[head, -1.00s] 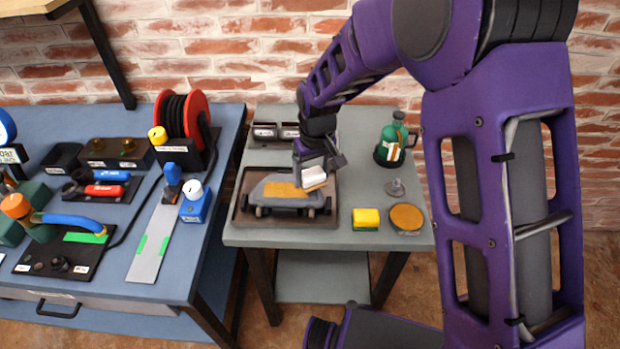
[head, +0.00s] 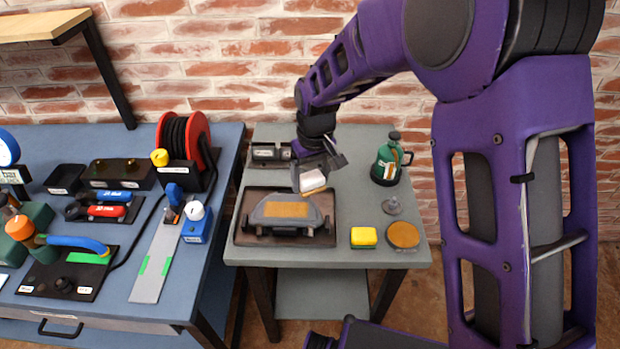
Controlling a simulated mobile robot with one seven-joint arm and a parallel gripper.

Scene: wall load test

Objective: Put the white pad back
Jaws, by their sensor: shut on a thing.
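My gripper (head: 317,172) is shut on the white pad (head: 312,181), which has a tan lower edge. It holds the pad over the back right part of the brown tray (head: 243,231). In the tray lies a grey curved tool (head: 283,207) with a tan top patch. The pad hangs just behind and right of this tool; whether it touches anything cannot be told. A small dark holder with two light-fronted slots (head: 271,154) stands at the back left of the grey table, and the arm partly covers its right side.
On the grey table (head: 345,145) stand a green bottle (head: 388,160), a small grey knob (head: 392,205), a yellow sponge (head: 364,237) and a round tan-topped pad (head: 403,235). A blue bench (head: 130,290) with a red reel (head: 184,135) is at the left.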

